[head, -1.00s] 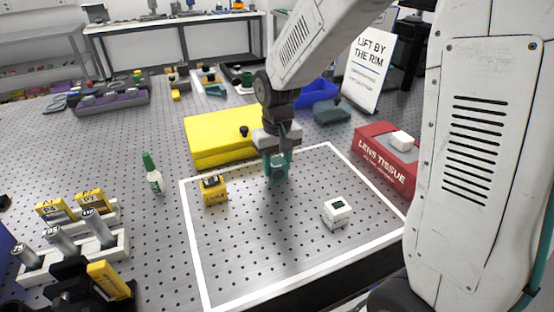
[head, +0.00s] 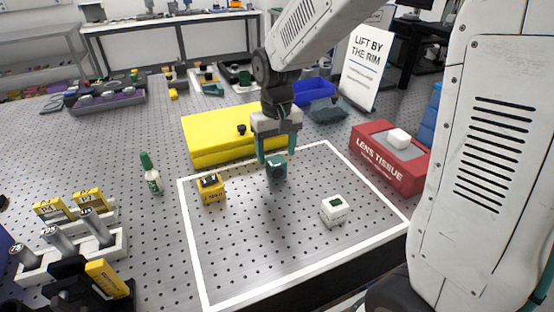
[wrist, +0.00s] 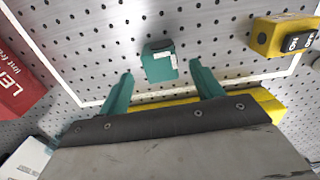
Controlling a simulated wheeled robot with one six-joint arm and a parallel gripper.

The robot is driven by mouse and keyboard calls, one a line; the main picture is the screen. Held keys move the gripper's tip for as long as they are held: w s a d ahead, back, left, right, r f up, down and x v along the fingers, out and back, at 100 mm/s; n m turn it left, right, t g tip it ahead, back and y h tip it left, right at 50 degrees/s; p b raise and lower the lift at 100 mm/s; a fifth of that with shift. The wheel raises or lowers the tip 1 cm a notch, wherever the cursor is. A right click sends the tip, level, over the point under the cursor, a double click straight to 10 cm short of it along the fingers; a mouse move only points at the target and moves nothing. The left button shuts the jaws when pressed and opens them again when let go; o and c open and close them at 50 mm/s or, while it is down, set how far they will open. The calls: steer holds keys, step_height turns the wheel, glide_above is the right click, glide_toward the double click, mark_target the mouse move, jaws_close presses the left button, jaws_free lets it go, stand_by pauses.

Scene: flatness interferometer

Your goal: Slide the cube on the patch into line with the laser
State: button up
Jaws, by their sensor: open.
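A teal cube (head: 276,168) stands on the perforated table inside the white-outlined patch (head: 300,285), near its back edge. The wrist view shows the teal cube (wrist: 160,62) with a pale mark on one face, beyond my fingertips. My gripper (head: 278,155) is open above the cube, its teal fingers spread apart; in the wrist view my gripper (wrist: 162,75) holds nothing. A yellow laser box (head: 211,188) sits at the patch's left side; its ON switch shows in the wrist view (wrist: 296,42). No beam shows.
A yellow block (head: 215,135) lies behind the patch. A red lens tissue box (head: 375,165) stands at right. The patch's front middle is clear.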

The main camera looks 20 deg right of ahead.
mark_target(277, 160)
steer(key=shift+r, duration=1.95)
steer(key=s+d+r, duration=0.1)
steer(key=s+r, duration=0.2)
steer(key=s, duration=0.9)
steer(key=s+d+r+t, duration=0.1)
steer(key=s+d+r, duration=0.1)
steer(key=s, duration=1)
steer(key=shift+s+r, duration=0.35)
steer(key=shift+r, duration=0.4)
